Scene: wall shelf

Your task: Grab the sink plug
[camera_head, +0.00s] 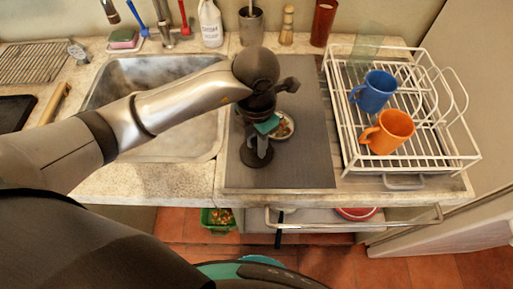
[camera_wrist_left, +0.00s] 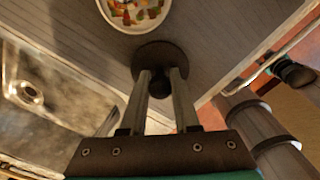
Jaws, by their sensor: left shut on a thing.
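The sink plug (camera_head: 250,154) is a dark round disc with a small knob on top. It is at the grey mat beside the sink, near the front of the counter. My left gripper (camera_head: 259,148) points down over it and is shut on its knob. In the left wrist view the plug (camera_wrist_left: 158,55) shows between and beyond the fingertips of the left gripper (camera_wrist_left: 160,80). I cannot tell whether the disc still touches the mat.
A sink (camera_head: 190,145) lies left of the mat (camera_head: 305,165). A small bowl of food scraps (camera_head: 291,126) is close behind the gripper. A white dish rack (camera_head: 440,150) holds a blue mug (camera_head: 374,92) and an orange mug (camera_head: 389,132) at the right. A metal cup (camera_head: 251,27) stands at the back.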

